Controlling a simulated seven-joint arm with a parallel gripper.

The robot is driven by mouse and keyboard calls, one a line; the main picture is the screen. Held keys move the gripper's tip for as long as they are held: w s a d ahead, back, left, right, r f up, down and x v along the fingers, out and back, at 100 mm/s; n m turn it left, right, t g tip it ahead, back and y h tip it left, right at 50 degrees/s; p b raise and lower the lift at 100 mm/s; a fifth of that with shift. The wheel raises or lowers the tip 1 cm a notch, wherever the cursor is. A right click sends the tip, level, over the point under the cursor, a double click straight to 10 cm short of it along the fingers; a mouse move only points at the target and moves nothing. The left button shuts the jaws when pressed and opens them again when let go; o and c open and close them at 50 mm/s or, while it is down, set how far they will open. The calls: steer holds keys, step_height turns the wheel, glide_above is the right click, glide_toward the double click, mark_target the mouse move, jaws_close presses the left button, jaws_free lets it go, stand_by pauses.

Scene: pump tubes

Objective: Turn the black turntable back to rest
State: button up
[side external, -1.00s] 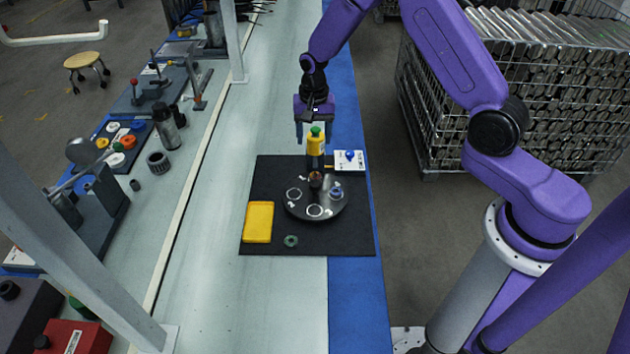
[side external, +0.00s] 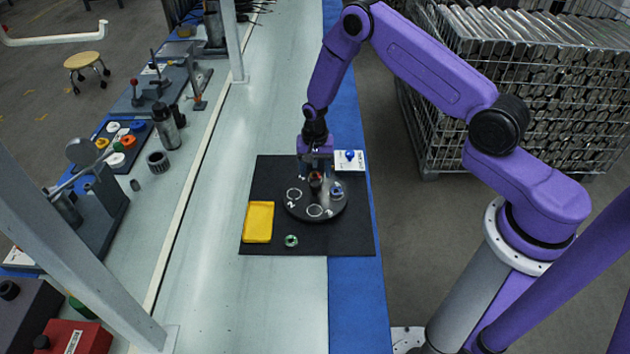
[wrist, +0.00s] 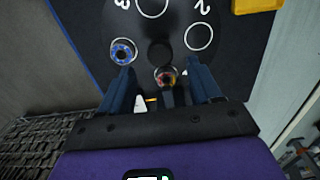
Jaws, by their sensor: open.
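The black turntable (side external: 318,215) sits on a black mat, with white rings and numerals on its top. The wrist view shows its disc (wrist: 172,25) with the numerals 3 and 2 and a dark central hub (wrist: 160,53). A blue ringed part (side external: 337,189) rests on the right of the disc; it also shows in the wrist view (wrist: 123,51). A reddish-brown part (side external: 315,178) is at the far side, and in the wrist view (wrist: 166,77) it lies between my fingers. My gripper (side external: 315,174) is open, pointing down low over the turntable's far edge. Whether a finger touches it I cannot tell.
A yellow tray (side external: 258,222) lies left of the turntable and a green ring (side external: 291,240) in front of it, both on the black mat (side external: 350,240). The bench left of the mat is clear.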

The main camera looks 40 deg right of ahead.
mark_target(315, 183)
steer(key=shift+f, duration=2.55)
jaws_close()
